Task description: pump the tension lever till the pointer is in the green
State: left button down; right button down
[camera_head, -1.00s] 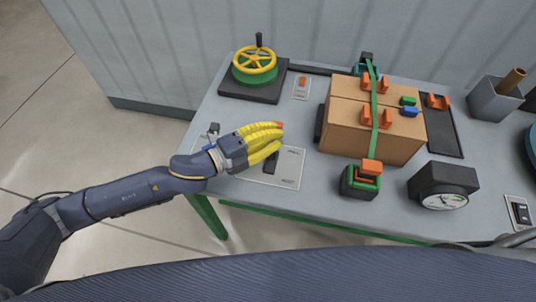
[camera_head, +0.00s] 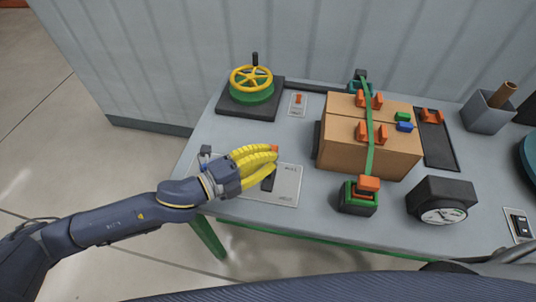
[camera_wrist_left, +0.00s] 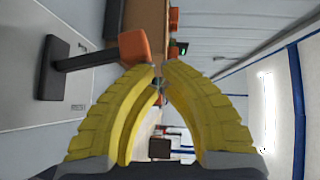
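The tension lever has an orange knob (camera_head: 275,148) on a dark shaft. It rises from a black slot (camera_head: 268,181) in a grey labelled plate (camera_head: 287,190) on the left of the bench. In the left wrist view, the knob (camera_wrist_left: 135,47) is just beyond and left of my yellow fingertips. My left gripper (camera_head: 275,160) has its fingertips drawn almost together (camera_wrist_left: 160,72), with nothing visible between them. The gauge (camera_head: 443,215) at right has a white face. Its pointer and coloured zones are too small to read surely. My right gripper is not in view.
A strapped cardboard box (camera_head: 340,145) stands mid-bench, with a green and orange buckle (camera_head: 359,197) in front. A yellow handwheel (camera_head: 251,79) is at the back left. A grey bin (camera_head: 488,112) and a switch plate (camera_head: 518,224) are at the right.

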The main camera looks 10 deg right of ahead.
pick_arm(q)
jog(key=s+a+r, duration=0.3)
jog(key=s+a, duration=0.1)
jog(key=a, duration=0.4)
jog(key=shift+a+r, duration=0.25)
jog(key=shift+a, duration=0.1)
jog(key=shift+w, duration=0.1)
dwell(0.4)
